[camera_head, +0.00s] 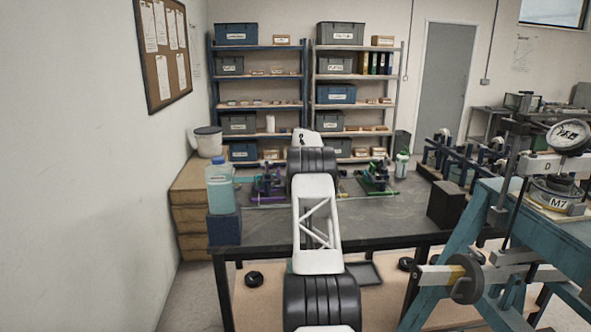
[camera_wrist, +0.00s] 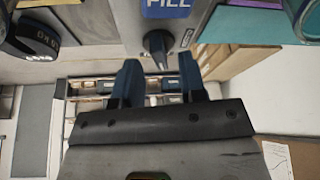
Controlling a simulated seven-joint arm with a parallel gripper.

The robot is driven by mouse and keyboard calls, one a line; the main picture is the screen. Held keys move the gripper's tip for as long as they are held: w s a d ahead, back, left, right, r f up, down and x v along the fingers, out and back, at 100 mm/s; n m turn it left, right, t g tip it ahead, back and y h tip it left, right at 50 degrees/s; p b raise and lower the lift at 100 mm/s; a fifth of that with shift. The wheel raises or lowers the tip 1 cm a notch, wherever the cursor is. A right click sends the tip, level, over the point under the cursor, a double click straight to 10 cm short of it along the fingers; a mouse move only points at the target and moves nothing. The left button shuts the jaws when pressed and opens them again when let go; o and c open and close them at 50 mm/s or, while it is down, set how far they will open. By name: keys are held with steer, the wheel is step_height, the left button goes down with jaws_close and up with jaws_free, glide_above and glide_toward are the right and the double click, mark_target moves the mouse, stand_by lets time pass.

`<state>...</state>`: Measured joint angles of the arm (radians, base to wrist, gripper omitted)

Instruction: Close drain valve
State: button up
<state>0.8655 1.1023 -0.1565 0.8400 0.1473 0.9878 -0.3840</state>
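In the wrist view, my gripper (camera_wrist: 160,62) has two blue fingers spread apart. A dark valve handle (camera_wrist: 157,43) shows just beyond and between the fingertips, and no contact with it is visible. A blue label reading "FILL" (camera_wrist: 167,8) is beside that handle, cut by the top edge. I cannot make out a drain label in either view. In the head view, my arm stretches over the bench and hides my gripper and the valve.
In the head view, a dark bench (camera_head: 400,212) carries a purple fixture (camera_head: 268,181), a green-blue fixture (camera_head: 376,178) and a bottle (camera_head: 220,186) on a blue block (camera_head: 224,228). A black block (camera_head: 446,205) is at right, beside a teal stand (camera_head: 492,214). Shelves stand behind.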

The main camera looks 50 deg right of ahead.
steer(key=shift+x, duration=0.8)
steer(key=shift+c, duration=0.3)
jaws_close()
